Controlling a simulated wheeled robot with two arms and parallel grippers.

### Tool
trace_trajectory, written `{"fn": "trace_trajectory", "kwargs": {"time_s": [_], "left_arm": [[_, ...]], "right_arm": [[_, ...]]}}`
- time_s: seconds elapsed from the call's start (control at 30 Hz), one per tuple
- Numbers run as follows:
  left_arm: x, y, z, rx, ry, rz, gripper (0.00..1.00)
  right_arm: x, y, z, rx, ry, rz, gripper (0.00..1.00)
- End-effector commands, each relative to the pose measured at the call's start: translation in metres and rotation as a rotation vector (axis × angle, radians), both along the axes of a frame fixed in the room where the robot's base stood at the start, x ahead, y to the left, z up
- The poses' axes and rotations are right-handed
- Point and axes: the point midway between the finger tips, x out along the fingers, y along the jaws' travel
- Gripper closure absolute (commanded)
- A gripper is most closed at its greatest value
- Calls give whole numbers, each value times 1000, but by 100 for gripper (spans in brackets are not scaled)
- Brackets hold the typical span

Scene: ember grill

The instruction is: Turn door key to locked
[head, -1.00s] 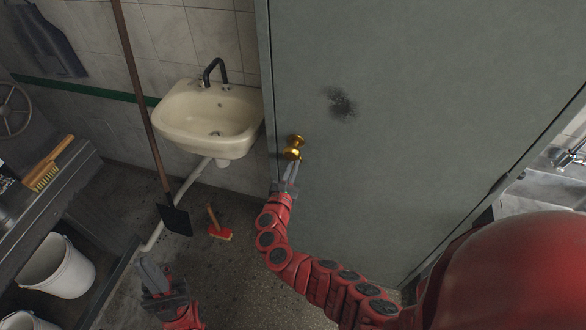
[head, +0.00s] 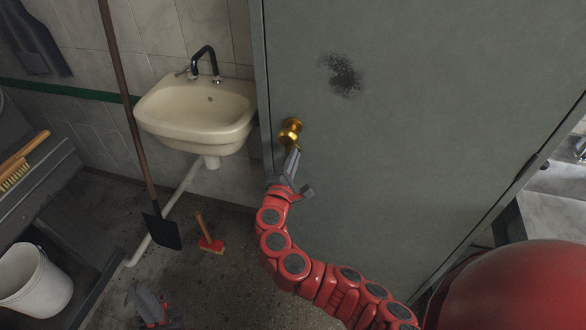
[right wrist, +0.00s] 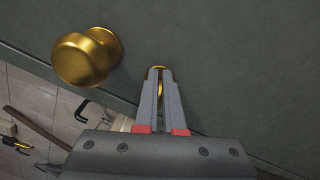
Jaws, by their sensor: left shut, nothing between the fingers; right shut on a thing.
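The grey door (head: 400,150) fills the right half of the head view. A round brass knob (head: 290,131) sits near its left edge and shows large in the right wrist view (right wrist: 85,57). My right gripper (head: 294,152) is just below the knob, fingertips at the door. In the right wrist view its fingers (right wrist: 160,76) are shut on a small brass key (right wrist: 156,72), mostly hidden between them. In the head view the key is hidden, and I cannot tell its angle. My left gripper (head: 148,301) is shut and empty, low over the floor.
A cream sink (head: 198,115) hangs on the tiled wall left of the door. A red brush (head: 209,236) stands on the floor, and a white bucket (head: 35,282) is at lower left.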

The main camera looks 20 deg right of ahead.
Motion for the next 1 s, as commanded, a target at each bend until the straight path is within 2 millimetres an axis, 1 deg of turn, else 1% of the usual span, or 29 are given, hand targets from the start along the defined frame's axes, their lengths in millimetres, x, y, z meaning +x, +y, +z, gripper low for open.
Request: {"fn": "trace_trajectory", "kwargs": {"time_s": [0.03, 0.2, 0.4, 0.53, 0.7, 1.0], "left_arm": [[0, 0, -18, 0, 0, 0, 100], [0, 0, -42, 0, 0, 0, 100], [0, 0, -64, 0, 0, 0, 100], [0, 0, -74, 0, 0, 0, 100], [0, 0, -82, 0, 0, 0, 100], [0, 0, -84, 0, 0, 0, 100]], "right_arm": [[0, -1, -9, 39, -27, -1, 100], [0, -1, -10, 162, -109, -3, 100], [-1, -1, -10, 275, -186, -1, 100], [-1, -2, -9, 328, -220, -1, 100], [-1, -2, -9, 373, -249, -1, 100], [-1, -1, -7, 399, -265, -1, 100]]}}
